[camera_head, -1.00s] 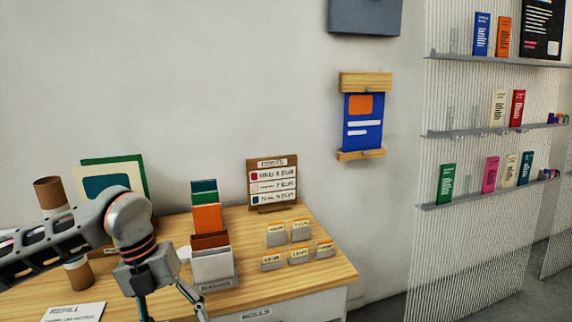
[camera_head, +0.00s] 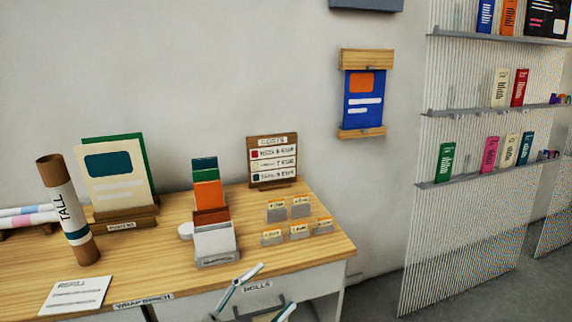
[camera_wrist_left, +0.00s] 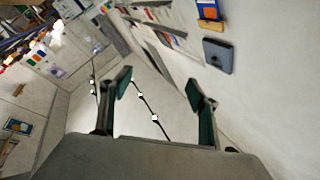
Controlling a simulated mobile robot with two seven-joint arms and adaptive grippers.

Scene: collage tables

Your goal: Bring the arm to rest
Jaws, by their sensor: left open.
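In the head view only the fingers of my left gripper (camera_head: 276,288) show, low in the picture, in front of the drawer side of the wooden bench (camera_head: 330,247). The fingers are apart and nothing is between them. In the left wrist view the left gripper (camera_wrist_left: 158,87) also shows spread, empty fingers with dark green pads. The rest of my left arm is out of the head view. My right gripper is in neither view.
On the bench stand a brown tube labelled TALL (camera_head: 67,212), a poster rack (camera_head: 120,222), a card holder (camera_head: 217,258), a price sign (camera_head: 273,160) and several small tabbed blocks (camera_head: 300,207). A refill card (camera_head: 75,296) lies at front left. Wall shelves (camera_head: 490,170) stand right.

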